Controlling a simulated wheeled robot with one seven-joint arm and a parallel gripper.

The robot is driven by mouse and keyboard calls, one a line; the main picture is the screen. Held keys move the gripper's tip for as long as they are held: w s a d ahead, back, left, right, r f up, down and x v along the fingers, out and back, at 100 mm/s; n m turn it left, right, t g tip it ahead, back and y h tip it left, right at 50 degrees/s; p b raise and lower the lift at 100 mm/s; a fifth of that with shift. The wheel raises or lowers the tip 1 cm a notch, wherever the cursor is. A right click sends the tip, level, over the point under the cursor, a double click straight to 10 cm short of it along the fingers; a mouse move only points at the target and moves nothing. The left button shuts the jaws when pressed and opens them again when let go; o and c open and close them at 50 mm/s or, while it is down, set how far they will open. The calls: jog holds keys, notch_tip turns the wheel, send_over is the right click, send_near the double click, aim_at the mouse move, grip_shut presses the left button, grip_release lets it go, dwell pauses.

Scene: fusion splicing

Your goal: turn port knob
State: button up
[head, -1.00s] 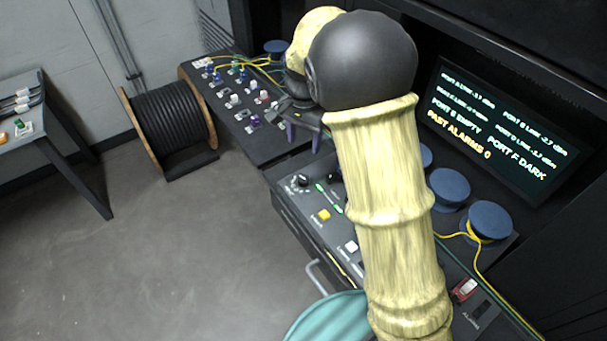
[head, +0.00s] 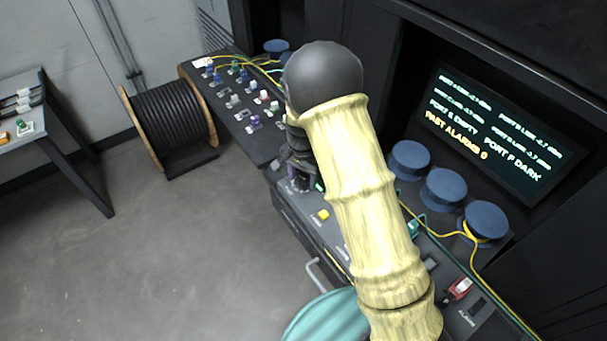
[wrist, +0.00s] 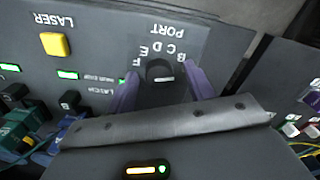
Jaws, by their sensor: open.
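The port knob (wrist: 160,72) is a black knob with a small pale mark, under the upside-down word PORT and the letters B to F in the wrist view. My gripper (wrist: 163,80) is open, with one purple finger on each side of the knob. I cannot tell whether the fingers touch it. In the head view my gripper (head: 299,178) is low over the left end of the console panel, and it hides the knob there.
The yellow LASER button (wrist: 54,44) is beside the knob, also seen in the head view (head: 323,215). Blue round spools (head: 443,189) stand behind my arm. The screen (head: 490,135) reads PORT F DARK. A cable reel (head: 170,125) stands on the floor.

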jog(key=shift+d, duration=0.1)
jog(key=c, duration=1)
jog(key=shift+w+n, duration=0.1)
jog(key=shift+n, duration=0.4)
jog(key=n+b, duration=0.1)
jog(key=n, duration=0.9)
jog(key=shift+w+r+n, duration=0.1)
jog(key=shift+n, duration=0.3)
jog(key=o, duration=1)
